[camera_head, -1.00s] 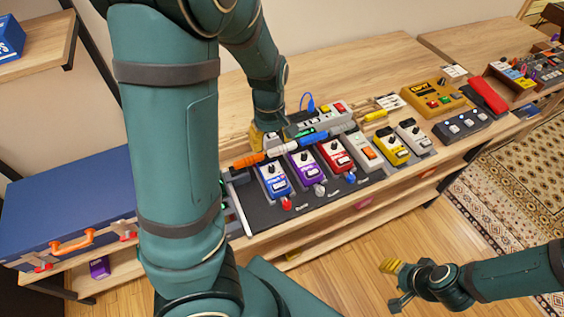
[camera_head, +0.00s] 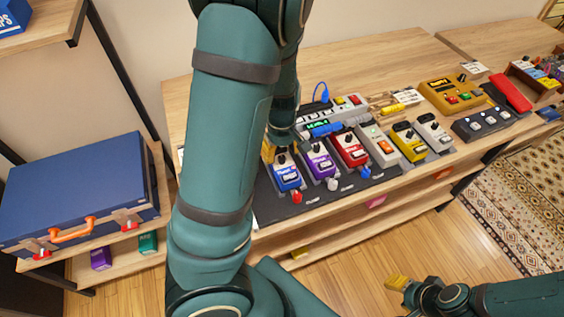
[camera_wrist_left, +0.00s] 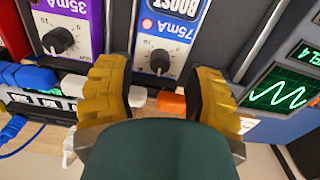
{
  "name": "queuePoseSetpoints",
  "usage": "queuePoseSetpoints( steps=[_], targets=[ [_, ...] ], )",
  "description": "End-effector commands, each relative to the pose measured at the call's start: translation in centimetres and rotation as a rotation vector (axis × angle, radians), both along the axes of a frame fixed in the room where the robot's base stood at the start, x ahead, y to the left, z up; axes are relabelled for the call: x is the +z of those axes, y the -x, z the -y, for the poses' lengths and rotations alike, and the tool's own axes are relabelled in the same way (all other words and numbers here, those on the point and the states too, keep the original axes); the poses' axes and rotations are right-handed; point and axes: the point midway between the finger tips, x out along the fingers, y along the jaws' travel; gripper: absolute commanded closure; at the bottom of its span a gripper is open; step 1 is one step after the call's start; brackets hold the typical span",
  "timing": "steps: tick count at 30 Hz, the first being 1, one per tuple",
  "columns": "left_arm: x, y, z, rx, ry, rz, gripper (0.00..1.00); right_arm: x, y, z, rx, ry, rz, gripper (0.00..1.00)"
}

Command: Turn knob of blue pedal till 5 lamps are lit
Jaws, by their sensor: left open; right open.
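The blue pedal (camera_head: 287,178) stands on the dark board, leftmost in the pedal row. In the left wrist view its face (camera_wrist_left: 172,25) reads "BOOST" and "75mA", and its black knob (camera_wrist_left: 160,61) shows between my fingertips. My left gripper (camera_head: 269,152) is open at the knob end of this pedal. Its yellow fingers (camera_wrist_left: 160,85) lie either side of the knob in the picture; I cannot tell whether they touch it. No row of lit lamps can be made out. My right gripper (camera_head: 398,283) is open and empty above the floor, away from the table.
The purple pedal (camera_head: 321,163) and red pedal (camera_head: 351,151) stand close on the right. A power strip (camera_head: 345,110) and cables lie behind. A wave screen (camera_wrist_left: 283,93) is beside the blue pedal. A blue case (camera_head: 75,190) is at left. Bare tabletop (camera_head: 385,65) lies behind.

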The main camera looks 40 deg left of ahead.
Motion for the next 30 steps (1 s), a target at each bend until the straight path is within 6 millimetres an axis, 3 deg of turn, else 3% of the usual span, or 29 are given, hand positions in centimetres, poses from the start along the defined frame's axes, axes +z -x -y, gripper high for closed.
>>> queuePoseSetpoints(
  steps=[1, 6, 17, 22, 30],
  targets=[
    [-1.0, 0.0, 0.0, 0.001, 0.0, -0.002, 0.47, -0.7, 0.0, 0.0, 0.0, 0.0, 0.001, 0.53],
    [-2.3, 0.0, 0.0, 0.0, 0.0, -0.001, 0.47, -1.3, -0.2, 0.0, -0.001, 0.001, 0.006, 0.53],
    [-2.5, 0.0, 0.0, -0.001, 0.001, 0.0, 0.47, -1.3, -0.3, 0.0, -0.002, 0.001, 0.008, 0.53],
    [-2.5, 0.0, 0.0, -0.001, 0.001, 0.0, 1.0, -1.3, -0.3, 0.0, -0.002, 0.001, 0.008, 0.53],
    [-2.4, 0.1, 0.0, -0.049, 0.001, -0.002, 1.0, -1.0, -0.3, 0.0, -0.002, 0.001, 0.007, 0.53]
  ],
)
